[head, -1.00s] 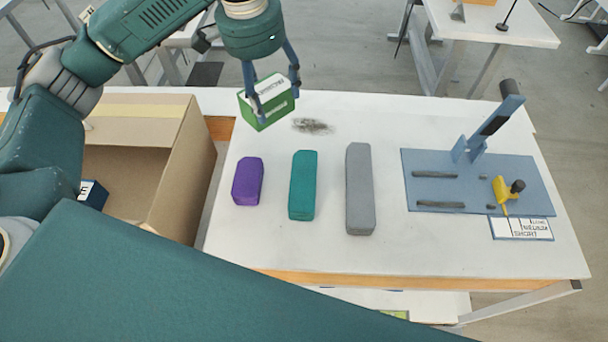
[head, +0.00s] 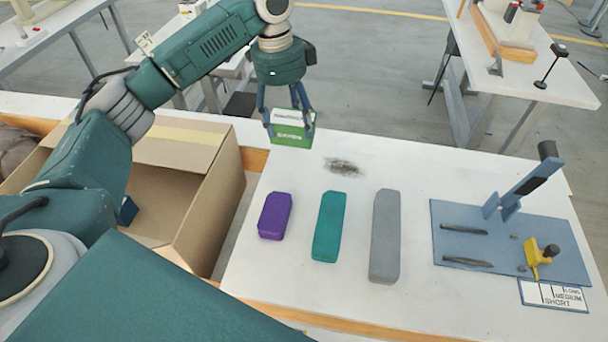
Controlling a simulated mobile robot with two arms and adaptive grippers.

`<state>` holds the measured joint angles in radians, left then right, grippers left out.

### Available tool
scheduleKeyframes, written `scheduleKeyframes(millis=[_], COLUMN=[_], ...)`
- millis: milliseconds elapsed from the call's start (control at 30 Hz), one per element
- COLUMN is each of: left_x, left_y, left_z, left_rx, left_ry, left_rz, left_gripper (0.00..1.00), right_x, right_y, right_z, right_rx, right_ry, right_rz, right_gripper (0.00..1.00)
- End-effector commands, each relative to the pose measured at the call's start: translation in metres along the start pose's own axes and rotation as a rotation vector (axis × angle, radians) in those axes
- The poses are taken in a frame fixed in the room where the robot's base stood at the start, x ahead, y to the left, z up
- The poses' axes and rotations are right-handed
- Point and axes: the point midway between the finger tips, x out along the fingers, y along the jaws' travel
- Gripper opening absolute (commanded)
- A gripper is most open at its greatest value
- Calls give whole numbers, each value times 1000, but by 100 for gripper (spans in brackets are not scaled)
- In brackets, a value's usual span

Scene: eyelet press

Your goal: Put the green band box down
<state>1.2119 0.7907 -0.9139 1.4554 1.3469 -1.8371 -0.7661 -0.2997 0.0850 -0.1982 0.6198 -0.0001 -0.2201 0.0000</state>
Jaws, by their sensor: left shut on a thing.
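The green band box (head: 292,132), green with a white band and lettering, is at the far left part of the white table. My left gripper (head: 289,124) is shut on it from above, a finger on each side. The box looks upright and close to the table's far edge; I cannot tell whether its bottom touches the tabletop. My right gripper is not in view.
Purple (head: 275,215), teal (head: 328,226) and grey (head: 385,236) blocks stand in a row on the white table (head: 250,277). A dark smudge (head: 342,167) lies behind them. A blue press (head: 500,240) is at right, an open cardboard box (head: 205,205) at left.

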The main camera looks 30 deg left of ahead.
Motion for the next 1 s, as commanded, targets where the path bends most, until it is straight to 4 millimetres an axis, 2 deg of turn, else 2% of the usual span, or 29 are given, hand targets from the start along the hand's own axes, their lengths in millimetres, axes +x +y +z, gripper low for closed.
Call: scheduleKeyframes(millis=[200,400,567,800,1000], left_x=[57,94,107,141,146], left_y=[2,1,0,0,0], left_z=[7,11,12,17,17], left_rx=[-1,-1,0,-2,0], left_ry=[-2,0,1,-1,1], left_rz=[4,0,-1,0,-2], left_gripper=[35,35,35,35,35], right_x=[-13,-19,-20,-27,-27], right_y=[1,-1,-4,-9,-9], right_z=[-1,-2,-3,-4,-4], right_rx=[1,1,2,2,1], right_ry=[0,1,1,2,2], right_rz=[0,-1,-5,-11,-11], right_gripper=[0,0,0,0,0])
